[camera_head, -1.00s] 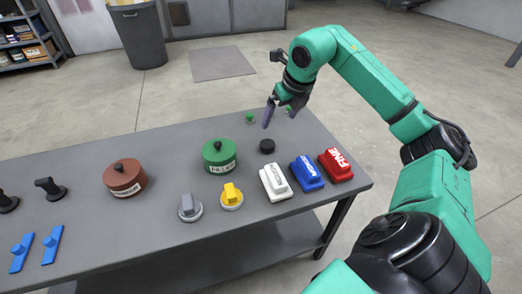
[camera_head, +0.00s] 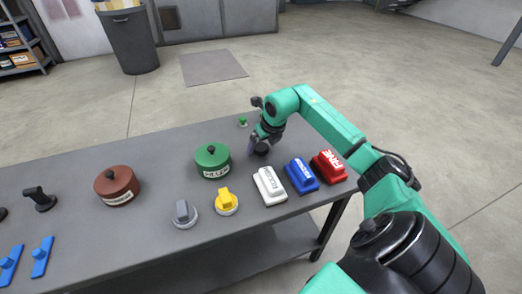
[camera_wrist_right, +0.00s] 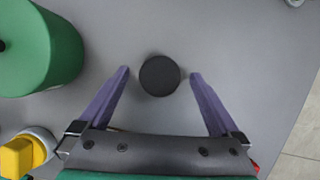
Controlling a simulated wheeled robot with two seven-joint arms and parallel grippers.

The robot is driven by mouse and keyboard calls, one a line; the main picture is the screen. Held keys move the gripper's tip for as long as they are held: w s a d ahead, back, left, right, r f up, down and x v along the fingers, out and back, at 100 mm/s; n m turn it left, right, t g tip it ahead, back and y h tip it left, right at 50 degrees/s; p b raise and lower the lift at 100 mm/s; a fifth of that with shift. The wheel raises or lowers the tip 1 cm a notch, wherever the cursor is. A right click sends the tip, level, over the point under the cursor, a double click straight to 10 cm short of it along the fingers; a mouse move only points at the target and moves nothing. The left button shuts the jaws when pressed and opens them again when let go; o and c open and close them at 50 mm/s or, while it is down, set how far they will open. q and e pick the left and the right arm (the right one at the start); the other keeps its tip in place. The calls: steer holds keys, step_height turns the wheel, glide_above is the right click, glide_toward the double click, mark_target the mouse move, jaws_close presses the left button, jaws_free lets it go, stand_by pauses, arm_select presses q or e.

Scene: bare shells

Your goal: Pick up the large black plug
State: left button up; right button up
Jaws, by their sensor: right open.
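The large black plug (camera_wrist_right: 159,76) is a round black disc on the grey table. In the right wrist view it lies between the tips of my right gripper (camera_wrist_right: 159,73), with a gap on each side. The purple fingers are spread and empty. In the head view, my right gripper (camera_head: 255,148) is low over the plug (camera_head: 262,149), which is partly hidden by the hand. My left gripper is not in view.
A green lidded pot (camera_head: 212,162) stands just left of the plug. White (camera_head: 269,186), blue (camera_head: 301,176) and red (camera_head: 328,167) blocks sit in front and right. Yellow (camera_head: 226,202) and grey (camera_head: 184,214) knobs are nearer. The table's right edge is close.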

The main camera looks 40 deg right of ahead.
steer(key=c, duration=1.5)
steer(key=shift+o, duration=0.2)
steer(key=shift+r, duration=0.1)
